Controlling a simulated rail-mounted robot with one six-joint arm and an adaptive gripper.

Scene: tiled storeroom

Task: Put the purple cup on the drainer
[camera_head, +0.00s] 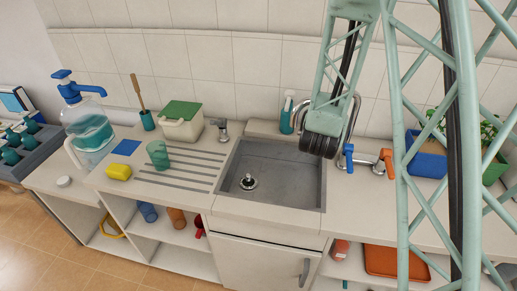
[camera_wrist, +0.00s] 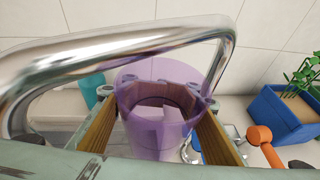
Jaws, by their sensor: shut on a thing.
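The purple cup (camera_wrist: 158,128) is see-through and sits between the two brown fingers of my gripper (camera_wrist: 157,101) in the wrist view. My gripper is shut on it. In the head view my arm hides the cup and the fingers, behind the right side of the sink. The drainer (camera_head: 180,178) is the grooved counter area left of the sink. A green cup (camera_head: 158,155) stands on its back left part.
The chrome faucet (camera_wrist: 228,45) arches close across the wrist view. The sink (camera_head: 285,180) lies between my arm and the drainer. A yellow sponge (camera_head: 119,172), a green-lidded container (camera_head: 181,122) and a soap bottle (camera_head: 287,117) stand around. A blue planter (camera_wrist: 282,112) is at right.

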